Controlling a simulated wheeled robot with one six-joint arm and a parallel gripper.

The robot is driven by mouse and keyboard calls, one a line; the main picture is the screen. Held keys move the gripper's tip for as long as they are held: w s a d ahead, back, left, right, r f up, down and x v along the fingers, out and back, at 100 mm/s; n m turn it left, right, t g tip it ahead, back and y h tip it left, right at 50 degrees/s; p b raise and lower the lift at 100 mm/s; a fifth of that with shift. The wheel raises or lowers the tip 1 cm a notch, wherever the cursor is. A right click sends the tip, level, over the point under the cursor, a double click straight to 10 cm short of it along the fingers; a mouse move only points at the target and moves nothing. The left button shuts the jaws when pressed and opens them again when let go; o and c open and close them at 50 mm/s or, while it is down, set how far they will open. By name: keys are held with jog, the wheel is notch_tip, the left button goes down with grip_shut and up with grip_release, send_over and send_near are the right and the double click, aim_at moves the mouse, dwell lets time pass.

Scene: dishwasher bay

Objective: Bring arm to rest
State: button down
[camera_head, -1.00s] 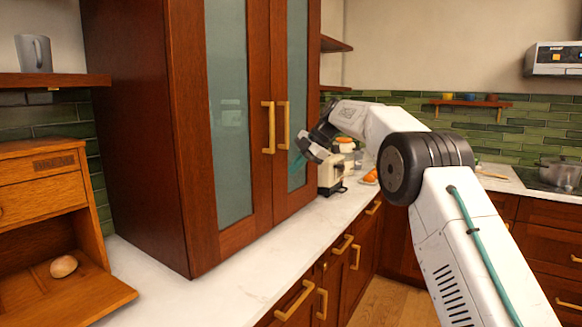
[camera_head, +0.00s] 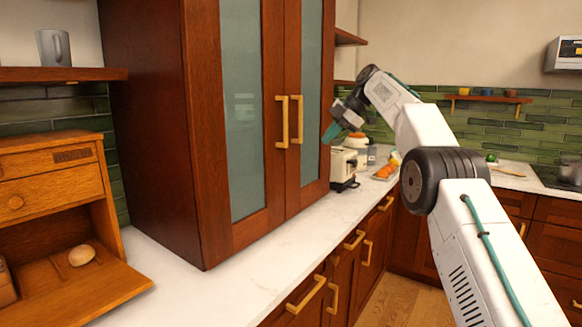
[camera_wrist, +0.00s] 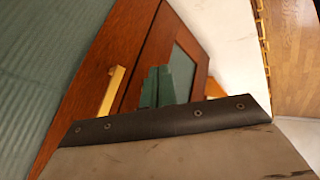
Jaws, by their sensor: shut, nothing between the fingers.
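My gripper (camera_head: 328,136) is at the end of my raised, bent arm, in front of the right edge of the tall cabinet (camera_head: 150,130) and above the counter. Its teal fingers are together with nothing between them and point down to the left. In the wrist view, the shut fingers (camera_wrist: 166,86) show in front of the cabinet's wood and glass doors, with a brass handle (camera_wrist: 112,90) to their left. I cannot tell the exact gap between the fingers and the cabinet. Both cabinet doors look shut.
A cream toaster (camera_head: 343,164) stands on the white counter (camera_head: 240,270) below my gripper, with orange food (camera_head: 386,171) beside it. A wooden bread box (camera_head: 50,225) with its front down holds a roll (camera_head: 82,255). The counter in front of the cabinet is clear.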

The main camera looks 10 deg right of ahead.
jog(key=s+d+f+m+g+h, duration=0.15)
jog(key=s+f+m, duration=0.35)
jog(key=f+m, duration=0.5)
jog(key=s+d+f+m+h, duration=0.1)
jog(key=s+m, duration=0.3)
jog(key=s, duration=1.4)
jog(key=s+d+f+m+h, duration=0.1)
jog(key=s+f+m+h, duration=0.1)
jog(key=s, duration=1.7)
jog(key=s+d+f+m+h, duration=0.1)
jog(key=s+m, duration=0.5)
jog(key=s, duration=1.3)
notch_tip(320, 180, down, 2)
jog(key=shift+d+f+t+h, duration=0.1)
jog(key=shift+d+t+h, duration=0.2)
jog(key=shift+h, duration=0.45)
